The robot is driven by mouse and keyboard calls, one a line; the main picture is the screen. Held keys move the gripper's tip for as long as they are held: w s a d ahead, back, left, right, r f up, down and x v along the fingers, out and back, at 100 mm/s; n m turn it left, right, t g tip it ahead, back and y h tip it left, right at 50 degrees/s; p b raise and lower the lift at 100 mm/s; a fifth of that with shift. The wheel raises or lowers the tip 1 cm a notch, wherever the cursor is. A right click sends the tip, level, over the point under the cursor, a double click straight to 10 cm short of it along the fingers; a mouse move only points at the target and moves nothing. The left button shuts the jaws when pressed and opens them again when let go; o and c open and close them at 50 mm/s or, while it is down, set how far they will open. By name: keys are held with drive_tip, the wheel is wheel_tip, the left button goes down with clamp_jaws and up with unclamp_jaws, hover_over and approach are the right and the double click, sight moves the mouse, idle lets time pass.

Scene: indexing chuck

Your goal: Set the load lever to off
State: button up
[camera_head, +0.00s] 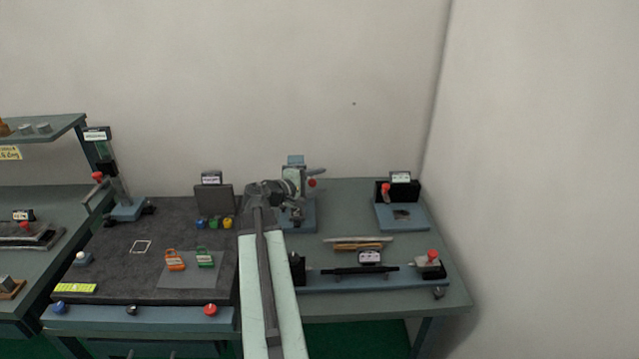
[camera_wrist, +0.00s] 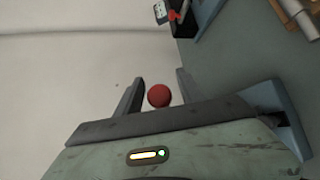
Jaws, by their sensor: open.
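A red ball knob (camera_head: 312,183) shows on the right side of the device (camera_head: 294,172) at the middle back of the bench, just below a grey handle. I take it for the load lever's knob, but no label on it is readable. In the wrist view a red ball (camera_wrist: 159,95) lies between my two fingers, with gaps visible on both sides. My gripper (camera_head: 296,200) is open, in front of this device, and partly covers it. Whether the fingers touch the knob cannot be told. The lever's shaft and its off mark are hidden.
At the back right, a blue-based fixture (camera_head: 403,215) has another red knob; it also shows in the wrist view (camera_wrist: 172,12). Rods (camera_head: 358,243) lie on the bench. A long blue fixture (camera_head: 375,280) stands in front. Padlock-like tags (camera_head: 175,260) lie left of my arm.

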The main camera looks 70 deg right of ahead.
clamp_jaws()
idle(1.5)
